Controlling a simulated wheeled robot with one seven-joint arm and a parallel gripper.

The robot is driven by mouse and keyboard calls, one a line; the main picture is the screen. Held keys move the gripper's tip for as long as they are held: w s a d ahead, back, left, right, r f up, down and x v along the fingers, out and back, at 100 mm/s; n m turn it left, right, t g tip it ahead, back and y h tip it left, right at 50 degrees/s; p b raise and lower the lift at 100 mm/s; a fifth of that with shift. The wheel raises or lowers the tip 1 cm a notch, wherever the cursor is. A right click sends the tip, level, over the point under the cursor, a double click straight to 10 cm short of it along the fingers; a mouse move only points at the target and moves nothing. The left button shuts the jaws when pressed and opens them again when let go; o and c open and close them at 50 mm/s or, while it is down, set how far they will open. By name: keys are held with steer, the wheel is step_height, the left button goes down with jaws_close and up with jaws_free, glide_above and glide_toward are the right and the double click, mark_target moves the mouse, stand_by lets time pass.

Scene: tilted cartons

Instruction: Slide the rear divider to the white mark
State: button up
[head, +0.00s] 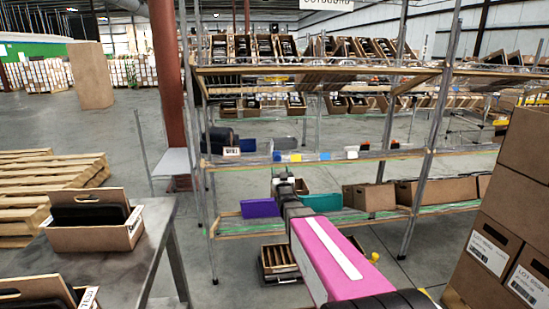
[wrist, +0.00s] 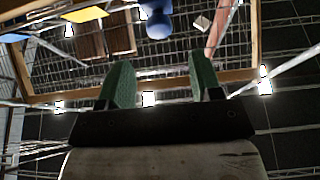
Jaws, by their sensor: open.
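My gripper (wrist: 158,72) shows in the wrist view with two green fingers spread wide apart and nothing between them. In the head view my arm reaches forward to the shelving rack, and its end is at the lower shelves, between a purple bin (head: 259,207) and a teal bin (head: 321,202). A low carton (head: 279,262) with several brown upright slats stands under the arm, partly hidden by it. I cannot tell which piece is the rear divider, and I cannot make out a white mark for it.
The rack's middle shelf (head: 400,153) carries small blue, yellow and white pieces. Tilted cartons (head: 265,47) line the top shelf. Brown cartons (head: 370,197) stand on the lower shelf. Stacked boxes (head: 505,220) are close at right. A grey table (head: 120,262) with open cartons is at left.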

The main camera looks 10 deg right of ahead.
mark_target(278, 158)
steer(key=x, duration=1)
steer(key=shift+w, duration=0.35)
steer(key=shift+r, duration=0.1)
jaws_close()
steer(key=d, duration=4)
steer(key=shift+d, duration=0.1)
jaws_free()
steer(key=shift+d, duration=0.1)
steer(key=shift+s, duration=0.15)
